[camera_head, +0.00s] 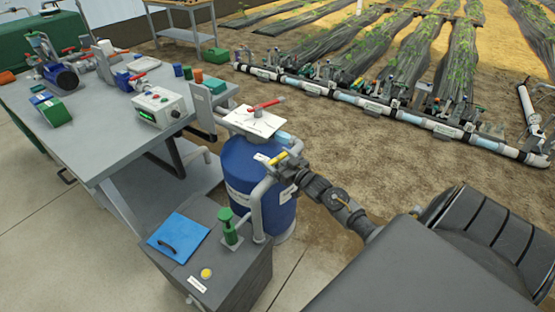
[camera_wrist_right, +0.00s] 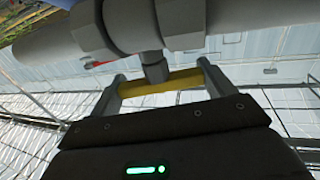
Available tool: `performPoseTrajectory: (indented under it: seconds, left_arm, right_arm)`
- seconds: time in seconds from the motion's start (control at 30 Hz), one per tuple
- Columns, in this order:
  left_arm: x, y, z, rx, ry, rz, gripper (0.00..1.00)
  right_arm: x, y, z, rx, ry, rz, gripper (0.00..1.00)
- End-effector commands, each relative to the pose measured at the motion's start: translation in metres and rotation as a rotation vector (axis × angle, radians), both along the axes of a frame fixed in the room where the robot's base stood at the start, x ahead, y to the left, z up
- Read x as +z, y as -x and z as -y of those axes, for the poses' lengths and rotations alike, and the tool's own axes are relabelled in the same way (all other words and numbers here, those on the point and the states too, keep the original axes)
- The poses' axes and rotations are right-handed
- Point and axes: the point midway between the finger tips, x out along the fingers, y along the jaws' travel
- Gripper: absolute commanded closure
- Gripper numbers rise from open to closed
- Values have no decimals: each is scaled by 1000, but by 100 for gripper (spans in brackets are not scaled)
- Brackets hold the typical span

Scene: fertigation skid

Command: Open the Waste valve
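A yellow valve handle (camera_head: 278,158) sits on the grey pipework beside the blue filter tank. No readable label shows which valve it is. My right gripper (camera_head: 293,166) reaches in from the right and is at this handle. In the right wrist view, the yellow handle (camera_wrist_right: 170,83) lies crosswise between the two fingers of my right gripper (camera_wrist_right: 160,68), under a grey pipe fitting (camera_wrist_right: 140,25). The handle's ends appear to meet or nearly meet the fingers; I cannot tell whether they are clamped. My left gripper is not in view.
The blue tank (camera_head: 240,175) has a white top with a red lever (camera_head: 265,104). A grey box (camera_head: 240,270) with a green pump (camera_head: 228,225) and blue folder (camera_head: 178,238) stands in front. A cluttered grey workbench (camera_head: 95,140) is at left. Bare soil lies at right.

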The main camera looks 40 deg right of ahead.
Motion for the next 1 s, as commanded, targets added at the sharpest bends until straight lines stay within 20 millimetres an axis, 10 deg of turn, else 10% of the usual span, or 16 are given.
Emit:
performPoseTrajectory:
  seconds: [0.77,0.8,1.0]
  left_arm:
    - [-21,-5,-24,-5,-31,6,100]
    - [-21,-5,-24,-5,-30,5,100]
    - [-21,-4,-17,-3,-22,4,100]
  right_arm:
    - [1,0,0,270,0,1,41]
    - [1,0,0,270,0,1,17]
    - [0,0,0,269,0,0,0]
